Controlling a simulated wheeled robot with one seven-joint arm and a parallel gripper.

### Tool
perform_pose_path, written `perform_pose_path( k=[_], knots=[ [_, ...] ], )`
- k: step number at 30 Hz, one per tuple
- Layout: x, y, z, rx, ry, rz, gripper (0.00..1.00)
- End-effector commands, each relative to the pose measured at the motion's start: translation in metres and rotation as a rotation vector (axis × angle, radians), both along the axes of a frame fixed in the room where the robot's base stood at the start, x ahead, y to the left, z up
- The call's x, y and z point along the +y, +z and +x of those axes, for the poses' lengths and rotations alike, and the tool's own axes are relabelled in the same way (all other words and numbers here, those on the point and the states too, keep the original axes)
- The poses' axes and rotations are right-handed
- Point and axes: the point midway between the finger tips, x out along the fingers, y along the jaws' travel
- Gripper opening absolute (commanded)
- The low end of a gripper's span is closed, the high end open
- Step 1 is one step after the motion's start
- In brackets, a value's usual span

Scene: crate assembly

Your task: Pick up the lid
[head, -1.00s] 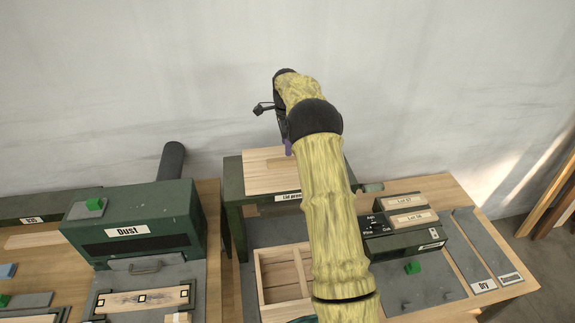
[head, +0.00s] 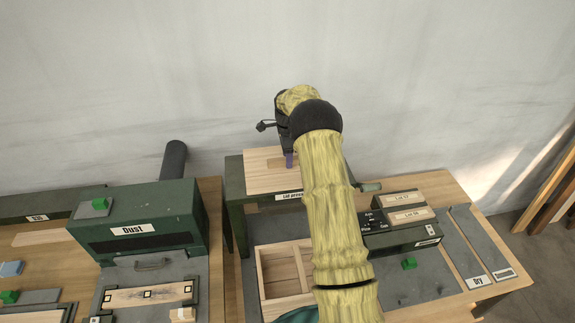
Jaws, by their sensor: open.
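The lid (head: 262,173) is a flat pale wooden board with a raised wooden strip. It lies on top of the green lid press (head: 237,200) at the back of the bench. My gripper (head: 289,160) is over the lid, near the strip, with a purple fingertip pointing down. My arm hides the right part of the lid and most of the gripper, so I cannot tell whether the fingers touch the strip. An open wooden crate (head: 286,244) with inner compartments stands in front of the press, partly hidden by my arm.
A green dust box (head: 180,207) stands at the left, with a wooden strip (head: 150,295) in front. At the right are two labelled lot blocks (head: 410,215) on a dark box, a green block (head: 409,263) and grey strips marked Dry (head: 468,245) and Smooth.

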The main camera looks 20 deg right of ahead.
Motion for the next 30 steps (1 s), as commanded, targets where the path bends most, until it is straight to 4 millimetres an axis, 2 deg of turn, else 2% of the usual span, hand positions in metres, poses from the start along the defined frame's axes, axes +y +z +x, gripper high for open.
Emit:
perform_pose_path(
  k=[8, 15, 25, 30],
  knots=[
    [0.0, 0.0, 0.0, 0.0, 0.0, 0.0, 0.45],
    [0.0, 0.0, 0.0, 0.0, 0.0, 0.0, 0.0],
    [0.0, 0.003, 0.001, -0.003, 0.0, -0.002, 0.0],
    [-0.001, 0.017, 0.002, -0.005, 0.001, -0.003, 0.0]
  ],
)
